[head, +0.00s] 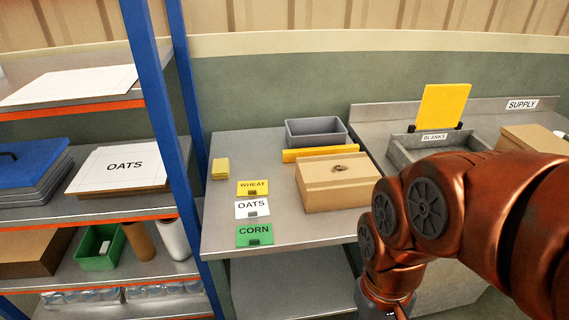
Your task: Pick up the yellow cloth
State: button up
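A small yellow folded item (220,169), which looks like the yellow cloth, lies at the back left of the metal table (236,200), near the blue shelf post. It is flat-sided and rests alone, with nothing on top of it. My copper-coloured arm comes in from the right and bends down in front of the table's right side. Its end runs off the bottom edge of the head view, so my gripper's fingers are hidden. The arm is well to the right of the yellow item and apart from it.
WHEAT (253,187), OATS (252,209) and CORN (254,235) cards lie in front of the yellow item. A cardboard box (335,195), yellow bar (320,154) and grey bin (316,133) stand to the right. The blue shelf post (186,180) borders the table's left.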

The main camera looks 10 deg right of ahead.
aim_at(220, 168)
jog(key=z, duration=0.1)
jog(key=k, duration=0.4)
jog(key=u, duration=1.3)
jog(key=i, duration=1.55)
jog(key=u, duration=0.15)
